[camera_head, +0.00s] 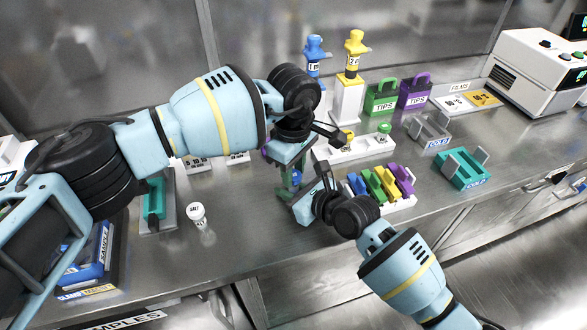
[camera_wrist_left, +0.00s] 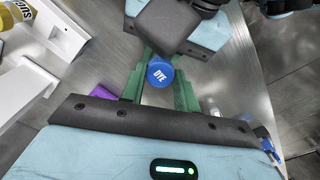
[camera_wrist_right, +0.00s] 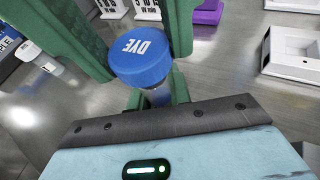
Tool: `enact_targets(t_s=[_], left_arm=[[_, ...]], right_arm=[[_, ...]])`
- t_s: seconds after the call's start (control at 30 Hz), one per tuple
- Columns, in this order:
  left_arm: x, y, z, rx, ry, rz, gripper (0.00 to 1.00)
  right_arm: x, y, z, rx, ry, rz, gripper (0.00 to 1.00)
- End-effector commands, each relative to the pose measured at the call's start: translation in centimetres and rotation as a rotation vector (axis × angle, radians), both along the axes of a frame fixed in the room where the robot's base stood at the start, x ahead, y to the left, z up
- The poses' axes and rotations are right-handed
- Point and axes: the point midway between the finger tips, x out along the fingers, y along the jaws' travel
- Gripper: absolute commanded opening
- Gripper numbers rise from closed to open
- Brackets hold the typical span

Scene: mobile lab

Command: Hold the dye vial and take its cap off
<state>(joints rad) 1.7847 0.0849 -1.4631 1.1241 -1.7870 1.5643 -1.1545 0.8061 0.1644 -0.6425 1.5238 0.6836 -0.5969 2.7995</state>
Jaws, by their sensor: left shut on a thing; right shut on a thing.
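The dye vial has a round blue cap marked DYE, which shows in the left wrist view (camera_wrist_left: 159,73) and the right wrist view (camera_wrist_right: 140,57). The clear vial body (camera_wrist_right: 158,96) shows under the cap, with no clear gap between them. My left gripper (camera_head: 293,168) comes from above, its green fingers shut at the sides of the cap. My right gripper (camera_head: 298,192) comes in lower from the front, shut around the vial body; its fingertips are partly hidden. The two grippers are very close together above the bench.
A capped salt vial (camera_head: 197,212) stands to the left on the metal bench. A rack of coloured items (camera_head: 385,184) is just right of my right gripper. Blue and yellow pipettes (camera_head: 354,52) stand behind. The bench front between the salt vial and my grippers is clear.

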Motion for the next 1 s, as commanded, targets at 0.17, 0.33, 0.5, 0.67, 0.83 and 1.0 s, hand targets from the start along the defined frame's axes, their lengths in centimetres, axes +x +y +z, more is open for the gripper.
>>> enact_targets(t_s=[0.17,0.33,0.5,0.67,0.83,1.0], left_arm=[[0.0,0.0,0.3,-0.001,-0.001,0.0,0.03],[0.1,0.0,2.0,-0.001,-0.002,0.0,0.03],[0.0,0.0,3.8,-0.001,-0.001,0.0,0.03],[0.0,0.0,4.0,0.0,0.001,0.0,0.03],[0.0,0.0,4.0,0.001,0.001,0.0,0.03],[0.0,0.0,4.0,0.0,0.0,0.0,0.03]], right_arm=[[0.0,0.0,0.0,-0.001,0.001,0.0,0.0],[0.0,0.0,0.0,-0.001,0.001,0.0,0.0],[0.0,0.0,0.0,-0.001,0.001,0.0,0.0],[0.0,0.0,0.0,-0.001,0.001,0.0,0.0],[0.0,0.0,0.0,0.0,0.0,0.0,0.3],[0.0,0.0,0.0,0.0,0.0,0.0,0.45]])
